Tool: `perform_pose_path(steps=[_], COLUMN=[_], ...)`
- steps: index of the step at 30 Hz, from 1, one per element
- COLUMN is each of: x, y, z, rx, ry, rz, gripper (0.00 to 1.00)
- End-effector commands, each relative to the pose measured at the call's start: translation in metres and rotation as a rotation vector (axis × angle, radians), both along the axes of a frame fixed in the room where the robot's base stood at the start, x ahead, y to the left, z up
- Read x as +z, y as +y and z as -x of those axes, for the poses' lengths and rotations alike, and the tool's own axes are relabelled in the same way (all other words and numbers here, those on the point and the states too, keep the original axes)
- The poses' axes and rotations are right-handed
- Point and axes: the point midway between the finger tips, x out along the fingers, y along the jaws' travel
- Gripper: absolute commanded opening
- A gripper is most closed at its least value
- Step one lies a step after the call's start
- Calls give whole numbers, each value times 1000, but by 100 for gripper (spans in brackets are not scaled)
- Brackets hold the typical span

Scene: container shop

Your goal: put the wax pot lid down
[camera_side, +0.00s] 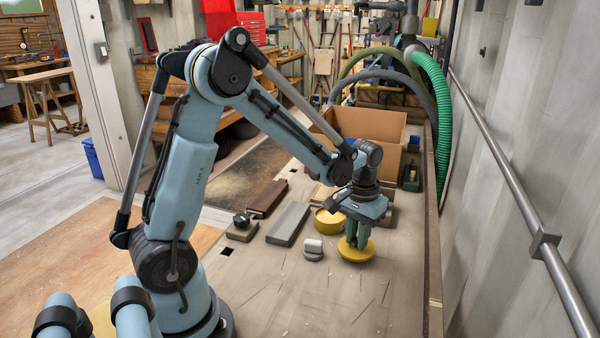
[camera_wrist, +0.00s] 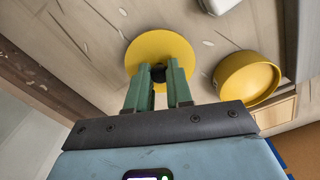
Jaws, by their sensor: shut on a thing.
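The wax pot lid is a round yellow disc (camera_side: 352,254) with a dark knob, seen from above in the wrist view (camera_wrist: 160,45). My gripper (camera_side: 357,241) points down with its green fingers shut on the knob; they also show in the wrist view (camera_wrist: 158,73). The lid is level, at or just above the bench; I cannot tell whether it touches. The wax pot (camera_side: 328,222) is a yellow round tub standing behind and left of the lid, apart from it. In the wrist view the pot (camera_wrist: 240,82) is to the right of the lid.
A small grey-white block (camera_side: 313,247) is just left of the lid. A grey bar (camera_side: 288,224), a dark brown block (camera_side: 267,197) and a pad with a black knob (camera_side: 242,230) lie farther left. A cardboard box (camera_side: 370,127) stands behind. The bench's front (camera_side: 320,300) is clear.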

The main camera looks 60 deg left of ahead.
Motion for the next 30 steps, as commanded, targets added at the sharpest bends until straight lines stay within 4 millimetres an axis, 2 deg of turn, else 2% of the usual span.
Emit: perform_pose_path(steps=[5, 17, 18, 22, 30], x=[-16, -20, -20, -19, -19], y=[0, 0, 0, 0, 0], z=[0, 0, 0, 0, 0], rx=[0, 0, 0, 0, 0], ry=[0, 0, 0, 0, 0], rz=[0, 0, 0, 0, 0], gripper=[0, 0, 25, 45, 46])
